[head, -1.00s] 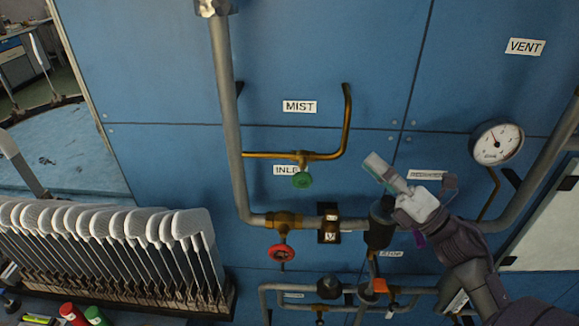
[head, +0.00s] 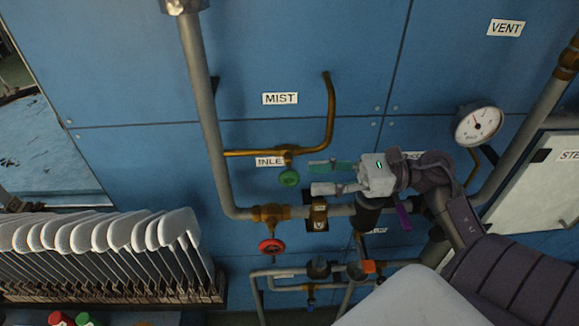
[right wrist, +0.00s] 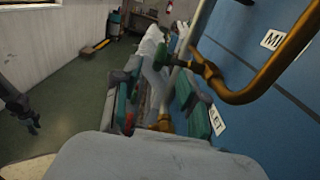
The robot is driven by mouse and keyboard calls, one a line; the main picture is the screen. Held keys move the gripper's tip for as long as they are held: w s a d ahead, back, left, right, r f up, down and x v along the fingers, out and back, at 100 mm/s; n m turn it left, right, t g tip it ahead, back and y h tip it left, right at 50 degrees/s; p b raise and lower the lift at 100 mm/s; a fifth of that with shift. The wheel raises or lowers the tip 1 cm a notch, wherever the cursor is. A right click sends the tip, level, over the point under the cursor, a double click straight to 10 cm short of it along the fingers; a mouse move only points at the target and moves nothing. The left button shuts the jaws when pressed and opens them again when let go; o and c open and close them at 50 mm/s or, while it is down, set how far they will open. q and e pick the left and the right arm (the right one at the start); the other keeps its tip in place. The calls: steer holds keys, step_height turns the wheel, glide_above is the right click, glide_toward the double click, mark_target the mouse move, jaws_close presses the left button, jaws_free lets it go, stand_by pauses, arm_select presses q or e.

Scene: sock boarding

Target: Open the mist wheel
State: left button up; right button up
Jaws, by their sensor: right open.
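The mist wheel is the small green handwheel (head: 289,177) on the thin brass pipe below the MIST label (head: 281,98). In the right wrist view the green wheel (right wrist: 174,58) shows nearly edge-on beside its brass valve. My right gripper (head: 318,177) is open and empty, just right of the wheel in the head view, its fingers pointing left at it. A gap shows between fingertips and wheel. In the right wrist view its fingers (right wrist: 158,76) are spread wide. Part of what looks like my left gripper (right wrist: 25,115) shows at the left edge there; its jaws are unclear.
A red handwheel (head: 271,247) sits on the thick grey pipe (head: 205,110) below. A gauge (head: 479,125) is at the right. A rack of pale sock boards (head: 110,235) stands at lower left. Smaller pipes and valves run below my right gripper.

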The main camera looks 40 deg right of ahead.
mark_target(297, 182)
steer(key=x, duration=0.1)
steer(key=p+x, duration=0.1)
steer(key=x, duration=0.1)
steer(key=p+x, duration=0.1)
steer(key=shift+w+a+r, duration=0.2)
steer(key=shift+a+r, duration=0.05)
steer(key=shift+a, duration=0.05)
steer(key=shift+w+a+f, duration=0.25)
steer(key=shift+w+a, duration=0.15)
steer(key=shift+a, duration=0.2)
steer(key=shift+c, duration=0.4)
jaws_close()
